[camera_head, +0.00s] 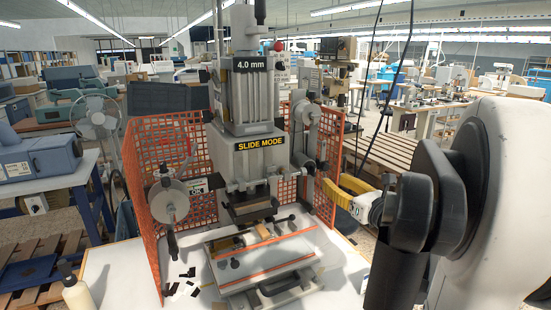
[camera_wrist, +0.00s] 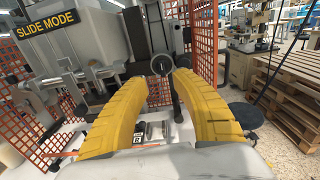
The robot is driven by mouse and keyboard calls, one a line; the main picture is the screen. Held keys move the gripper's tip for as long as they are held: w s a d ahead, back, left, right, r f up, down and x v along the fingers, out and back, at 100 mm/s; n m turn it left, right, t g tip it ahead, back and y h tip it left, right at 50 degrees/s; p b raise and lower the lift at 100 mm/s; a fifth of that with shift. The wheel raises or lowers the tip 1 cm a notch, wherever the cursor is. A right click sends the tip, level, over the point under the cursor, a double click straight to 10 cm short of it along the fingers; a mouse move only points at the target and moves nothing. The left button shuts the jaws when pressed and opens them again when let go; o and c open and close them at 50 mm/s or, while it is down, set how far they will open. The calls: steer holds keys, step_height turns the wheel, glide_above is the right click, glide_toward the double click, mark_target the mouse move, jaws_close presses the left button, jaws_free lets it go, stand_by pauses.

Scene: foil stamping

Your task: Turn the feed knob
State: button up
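A grey stamping press (camera_head: 245,152) with a "SLIDE MODE" label stands on a white table. On its right side, a round grey knob-like part (camera_wrist: 161,64) with a dark bar below it shows in the wrist view. I take this for the feed knob, though no label shows on it. My yellow gripper (camera_wrist: 158,82) is open, its two curved fingers wide apart to the left and right of this part. The fingers look clear of it; its exact depth is hard to tell. In the head view my gripper (camera_head: 334,186) is right of the press.
Orange mesh guards (camera_head: 327,192) stand on both sides of the press. A flat work plate (camera_head: 262,262) lies at its front, with dark pieces on the table to the left. A bottle (camera_head: 75,292) stands front left. Wooden pallets (camera_wrist: 290,98) are on the right.

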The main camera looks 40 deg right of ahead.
mark_target(316, 168)
steer(key=w, duration=0.3)
steer(key=w+d+b, duration=0.1)
steer(key=w, duration=0.3)
steer(key=w+d, duration=0.1)
steer(key=w, duration=0.3)
steer(key=shift+d+b, duration=0.15)
steer(key=shift+b, duration=0.15)
steer(key=shift+s, duration=0.1)
jaws_close()
